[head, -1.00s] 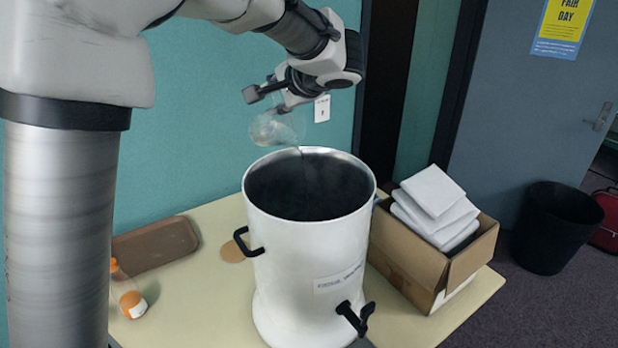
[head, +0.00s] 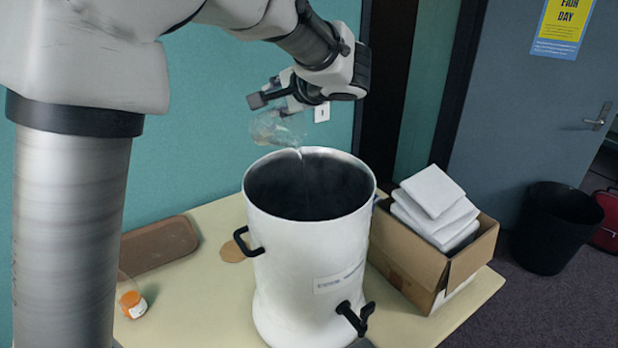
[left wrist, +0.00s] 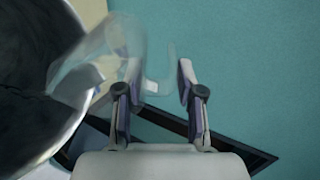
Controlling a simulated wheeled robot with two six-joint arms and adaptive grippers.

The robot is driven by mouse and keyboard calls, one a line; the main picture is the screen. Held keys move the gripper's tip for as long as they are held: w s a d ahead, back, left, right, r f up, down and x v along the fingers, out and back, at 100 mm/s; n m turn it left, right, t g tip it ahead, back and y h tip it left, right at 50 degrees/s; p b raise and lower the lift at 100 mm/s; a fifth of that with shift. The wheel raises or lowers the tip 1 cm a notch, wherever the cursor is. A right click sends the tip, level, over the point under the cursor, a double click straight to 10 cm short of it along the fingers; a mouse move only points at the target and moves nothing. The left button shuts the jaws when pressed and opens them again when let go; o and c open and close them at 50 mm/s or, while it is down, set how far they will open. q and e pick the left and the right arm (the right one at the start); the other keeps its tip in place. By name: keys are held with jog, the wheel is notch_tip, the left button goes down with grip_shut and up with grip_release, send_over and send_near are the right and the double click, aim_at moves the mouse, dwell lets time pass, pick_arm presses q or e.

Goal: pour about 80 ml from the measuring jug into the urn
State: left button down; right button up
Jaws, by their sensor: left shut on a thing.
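The measuring jug (head: 279,127) is clear and see-through, held tilted above the back rim of the urn. My left gripper (head: 276,102) is shut on it. In the left wrist view the jug (left wrist: 98,65) is blurred and its handle lies between the fingers (left wrist: 158,84). A thin pale streak runs from the jug's lip down into the urn. The urn (head: 312,245) is a tall white open pot with black side handles, a front tap and a label. Its inside is dark, and I cannot make out a liquid level. My right gripper is in neither view.
A cardboard box (head: 408,262) with white packs (head: 432,198) stands right of the urn. A brown tray (head: 158,243), a round tan coaster (head: 232,251) and an orange-labelled bottle (head: 133,304) are on the table left of it. A black bin (head: 555,228) stands on the floor.

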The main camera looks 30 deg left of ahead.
pick_arm(q)
jog(key=shift+s+d+f+y, duration=0.1)
jog(key=shift+d+f+y, duration=0.1)
jog(key=shift+d+y, duration=0.35)
dwell(0.4)
jog(key=shift+b, duration=0.45)
jog(key=shift+r, duration=0.15)
jog(key=shift+w+a+r+h+p, duration=0.3)
jog(key=shift+a+r+h+p, duration=0.4)
jog(key=shift+h, duration=0.25)
jog(key=shift+a+f+g+h, duration=0.4)
jog(key=shift+a+f+h, duration=0.1)
jog(key=shift+f+h, duration=0.35)
jog(key=shift+a+h, duration=0.45)
jog(key=shift+a, duration=0.35)
jog(key=shift+a+f+h, duration=0.15)
jog(key=shift+a+h, duration=0.1)
jog(key=shift+h, duration=0.15)
jog(key=shift+w+f+g+h, duration=0.25)
jog(key=shift+f+g+h, duration=0.1)
jog(key=shift+h, duration=0.15)
